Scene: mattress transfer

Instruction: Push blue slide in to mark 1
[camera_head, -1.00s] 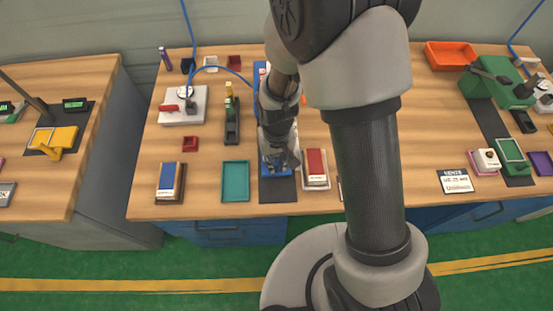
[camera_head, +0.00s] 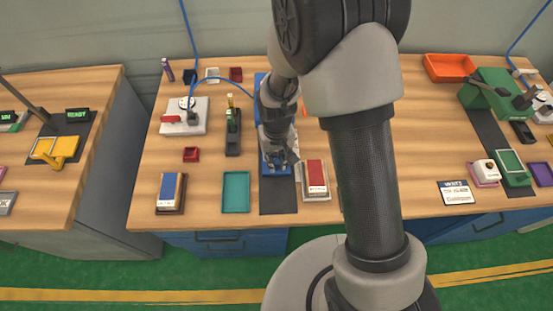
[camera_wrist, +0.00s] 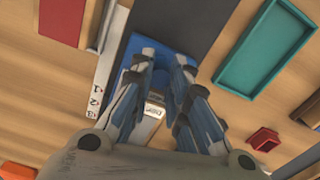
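The blue slide (camera_head: 276,172) lies on a dark strip (camera_head: 280,200) in the middle of the table, partly hidden by my gripper (camera_head: 280,163). In the wrist view, the blue slide (camera_wrist: 150,46) lies under and between the fingers of my gripper (camera_wrist: 163,58). The fingers are parted, with blue surface and a pale label (camera_wrist: 153,108) visible between them. I cannot tell whether the fingers touch the slide. A white scale with numerals (camera_wrist: 98,95) runs beside the blue part; which mark the slide lines up with is unclear.
A red-topped block (camera_head: 315,175) stands close right of the strip. A teal tray (camera_head: 236,206) lies to the left, with a small red box (camera_head: 191,154) and a blue-topped block (camera_head: 171,192) further left.

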